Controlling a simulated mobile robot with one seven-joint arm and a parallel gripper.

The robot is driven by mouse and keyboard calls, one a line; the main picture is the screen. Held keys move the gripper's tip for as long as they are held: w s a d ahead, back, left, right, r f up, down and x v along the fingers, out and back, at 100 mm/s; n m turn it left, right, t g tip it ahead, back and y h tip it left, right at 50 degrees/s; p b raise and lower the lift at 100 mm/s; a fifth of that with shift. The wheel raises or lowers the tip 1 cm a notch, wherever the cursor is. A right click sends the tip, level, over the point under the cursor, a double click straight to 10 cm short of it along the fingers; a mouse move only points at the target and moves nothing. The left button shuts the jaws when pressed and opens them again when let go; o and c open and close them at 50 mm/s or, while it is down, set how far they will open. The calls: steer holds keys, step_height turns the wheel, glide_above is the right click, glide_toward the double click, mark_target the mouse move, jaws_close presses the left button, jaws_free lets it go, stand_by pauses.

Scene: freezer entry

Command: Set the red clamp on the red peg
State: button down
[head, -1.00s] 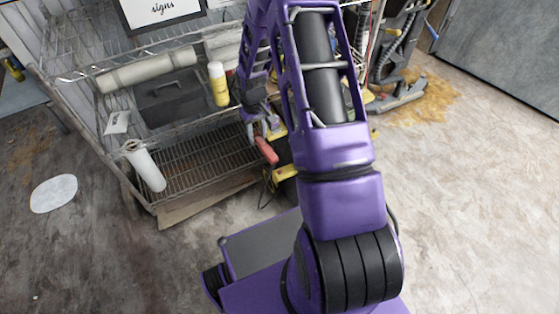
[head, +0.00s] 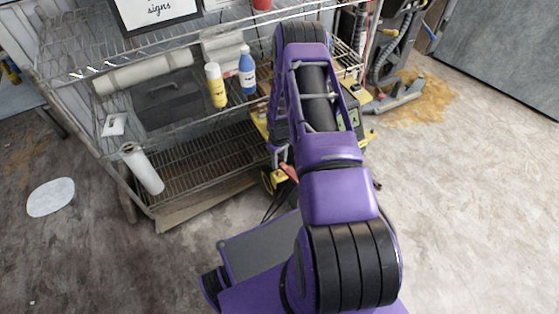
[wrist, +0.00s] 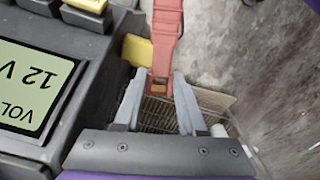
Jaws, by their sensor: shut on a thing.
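My gripper (wrist: 155,92) is shut on the red clamp (wrist: 166,35), with its grey fingers on either side of the clamp's near end. The clamp extends away from the fingers toward the top of the wrist view. In the head view a small part of the clamp (head: 289,171) shows below my gripper, beside my arm. A dark battery unit (wrist: 58,60) with a "12 V" display fills the left of the wrist view, beside the clamp. In the head view my arm hides most of that unit; its greenish display (head: 353,117) shows at right. I cannot make out the red peg.
A yellow part (wrist: 137,50) lies between the unit and the clamp. A wire shelf (head: 200,160) stands left of my arm, holding a yellow bottle (head: 216,86) and a blue bottle (head: 246,72). A floor tool (head: 398,98) lies at right. Open floor (head: 465,210) is right of my arm.

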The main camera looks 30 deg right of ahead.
mark_target(279, 176)
steer(key=shift+f, duration=0.1)
step_height(279, 176, down, 4)
steer(key=b, duration=0.4)
steer(key=shift+b, duration=0.65)
stand_by(0.9)
steer(key=shift+f, duration=1.25)
stand_by(0.6)
steer(key=shift+c, duration=2)
jaws_free()
step_height(279, 176, up, 17)
steer(key=p, duration=0.2)
steer(key=shift+r+p, duration=0.15)
steer(key=shift+p, duration=0.2)
